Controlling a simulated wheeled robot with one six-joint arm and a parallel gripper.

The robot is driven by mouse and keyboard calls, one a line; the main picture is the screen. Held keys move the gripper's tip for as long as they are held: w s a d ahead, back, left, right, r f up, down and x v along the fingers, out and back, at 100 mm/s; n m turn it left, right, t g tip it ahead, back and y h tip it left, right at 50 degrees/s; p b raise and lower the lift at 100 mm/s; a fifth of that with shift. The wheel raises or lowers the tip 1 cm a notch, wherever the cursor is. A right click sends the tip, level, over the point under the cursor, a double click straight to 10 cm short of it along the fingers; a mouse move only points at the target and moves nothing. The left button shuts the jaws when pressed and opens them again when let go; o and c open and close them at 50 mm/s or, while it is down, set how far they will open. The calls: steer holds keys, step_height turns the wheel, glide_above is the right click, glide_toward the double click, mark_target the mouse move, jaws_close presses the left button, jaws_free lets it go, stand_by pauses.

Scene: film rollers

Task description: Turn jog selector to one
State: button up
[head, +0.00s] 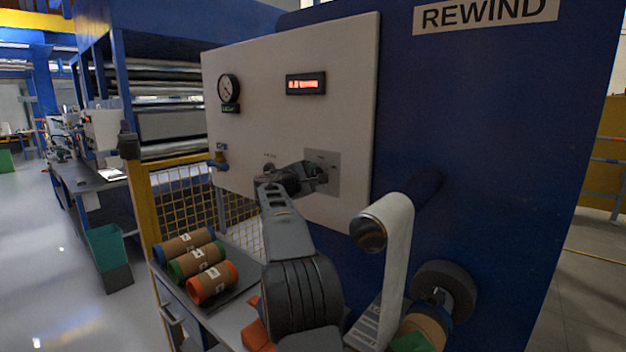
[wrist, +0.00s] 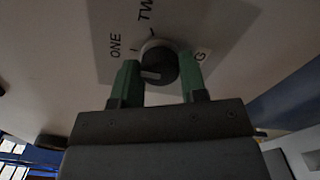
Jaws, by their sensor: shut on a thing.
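The jog selector is a dark round knob (wrist: 160,66) on a light grey plate (wrist: 100,15), seen in the wrist view. The plate reads ONE at left, part of TWO above, and a letter G at right. A pale mark shows on the knob's lower left face; I cannot tell exactly which label it points to. My gripper (wrist: 158,63) has its green fingers on either side of the knob, shut on it. In the head view, my gripper (head: 312,176) covers the knob in front of the grey plate (head: 333,159).
The white panel (head: 290,50) carries a round gauge (head: 228,89) and a red display (head: 306,84). Several coloured rolls (head: 196,262) lie at lower left, beside a yellow mesh guard (head: 180,199).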

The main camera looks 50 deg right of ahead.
stand_by(0.3)
steer(key=o, duration=0.9)
steer(key=a+b, duration=0.1)
steer(key=a, duration=0.8)
steer(key=s+a+b, duration=0.1)
steer(key=a, duration=0.3)
steer(key=shift+s+a+b, duration=0.1)
steer(key=shift+a+b, duration=0.25)
